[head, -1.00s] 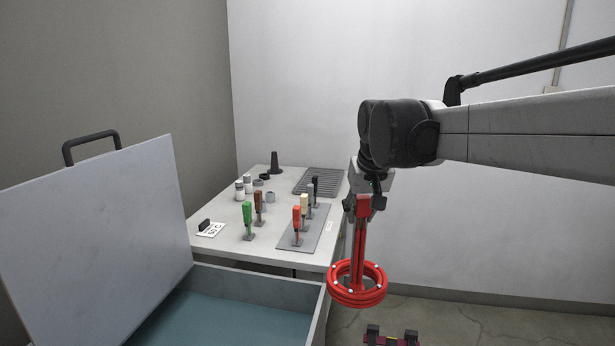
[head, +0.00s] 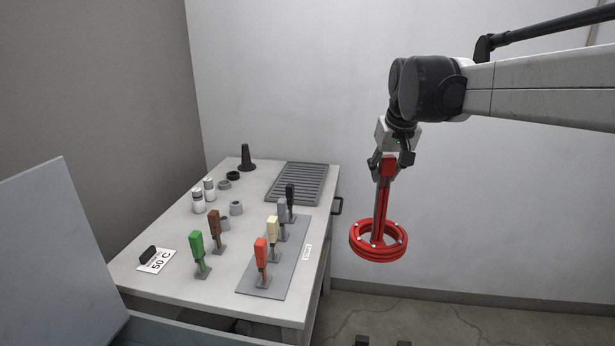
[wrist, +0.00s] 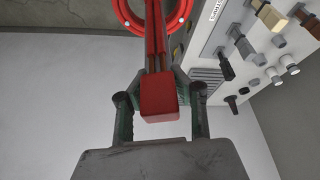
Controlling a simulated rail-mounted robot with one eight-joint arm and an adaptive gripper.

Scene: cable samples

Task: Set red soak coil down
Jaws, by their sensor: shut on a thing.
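The red soak coil (head: 378,250) is a ring of red cable with pale ties, hanging from a red-and-grey upright stem with a red block on top. My gripper (head: 388,166) is shut on that red block (head: 389,164) and holds the coil in the air, right of the table and clear of it. In the wrist view the gripper's fingers (wrist: 160,108) close on both sides of the red block, and part of the coil (wrist: 128,14) shows at the top edge.
The white table (head: 150,220) carries a grey ribbed rack (head: 298,183) at the back right. A grey plate (head: 290,270) has several handled tools. Green and brown handles, grey rings, white jars, a dark cone and a "50 C" card (head: 156,262) stand left. A lidded case is at lower left.

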